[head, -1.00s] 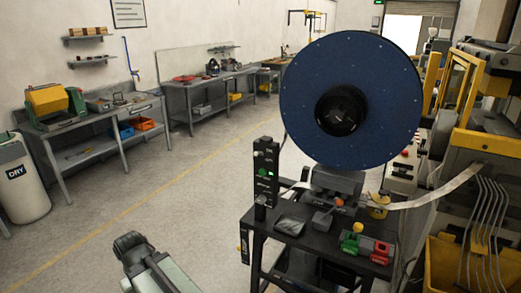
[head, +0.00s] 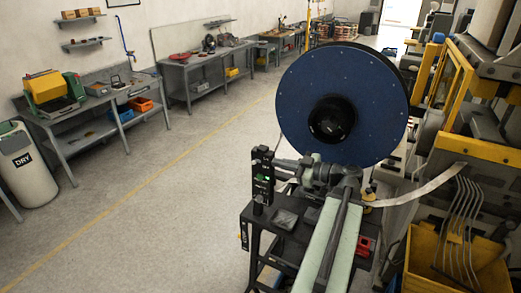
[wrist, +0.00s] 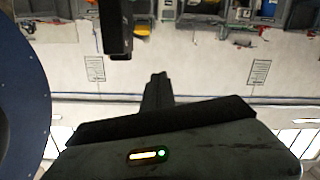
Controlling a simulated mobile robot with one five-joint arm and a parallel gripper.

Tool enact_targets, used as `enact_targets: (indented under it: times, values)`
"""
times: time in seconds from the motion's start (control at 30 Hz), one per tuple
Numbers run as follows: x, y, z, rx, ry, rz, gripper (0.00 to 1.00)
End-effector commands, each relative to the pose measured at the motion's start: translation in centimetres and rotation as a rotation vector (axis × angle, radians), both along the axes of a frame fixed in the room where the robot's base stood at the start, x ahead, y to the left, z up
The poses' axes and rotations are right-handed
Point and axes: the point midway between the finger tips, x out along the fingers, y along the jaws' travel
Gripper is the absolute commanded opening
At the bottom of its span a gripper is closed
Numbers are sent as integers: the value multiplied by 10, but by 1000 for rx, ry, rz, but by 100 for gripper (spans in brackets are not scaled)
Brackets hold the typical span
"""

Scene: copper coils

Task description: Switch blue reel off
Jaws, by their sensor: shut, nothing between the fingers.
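The blue reel (head: 372,110) stands upright on its black stand. At its left is a narrow black control box (head: 262,180) with a lit green light and small white markings; its switch is too small to make out. My gripper (head: 280,163) is shut and empty, pointing left at the box's right side; contact cannot be told. In the wrist view, which is upside down, the shut fingers (wrist: 158,80) point toward the dark control box (wrist: 115,28), and the reel's edge (wrist: 22,100) shows at the left. My arm hides part of the stand top.
The black stand top (head: 262,218) carries small items, with a red one (head: 364,246) right of my arm. A metal strip (head: 425,189) runs right toward a machine with a yellow bin (head: 425,262). Open floor (head: 150,220) lies to the left.

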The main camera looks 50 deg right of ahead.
Motion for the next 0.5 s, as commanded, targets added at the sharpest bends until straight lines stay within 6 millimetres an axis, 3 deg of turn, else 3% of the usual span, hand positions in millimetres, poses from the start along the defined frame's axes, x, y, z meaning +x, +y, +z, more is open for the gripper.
enact_targets:
  times: [0.13, 0.5]
  values:
    - [-13, -12, 12, -35, -45, -27, 0]
    - [-4, -10, 10, -33, -43, -24, 0]
